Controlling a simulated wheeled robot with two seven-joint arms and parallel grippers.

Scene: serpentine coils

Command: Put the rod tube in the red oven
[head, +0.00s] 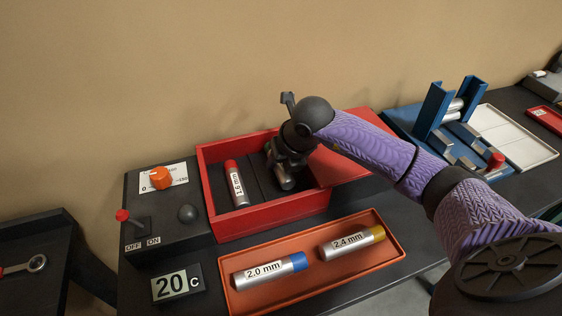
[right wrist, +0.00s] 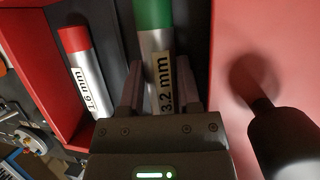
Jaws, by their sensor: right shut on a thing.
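The red oven (head: 270,215) is an open box with a dark floor. A silver rod tube with a red cap, marked 1.6 mm (head: 237,184), lies inside at the left; it also shows in the right wrist view (right wrist: 83,70). My right gripper (head: 284,178) reaches down into the oven, right of that tube. In the right wrist view its fingers (right wrist: 157,90) are shut on a silver tube with a green cap, marked 3.2 mm (right wrist: 154,50). I cannot tell whether this tube touches the oven floor. My left gripper is not in view.
An orange tray (head: 310,282) in front holds the 2.0 mm tube (head: 268,269) and the 2.4 mm tube (head: 350,242). A control box with an orange knob (head: 160,178) and a red-tipped switch (head: 124,216) stands left. A blue rack (head: 436,108) stands right.

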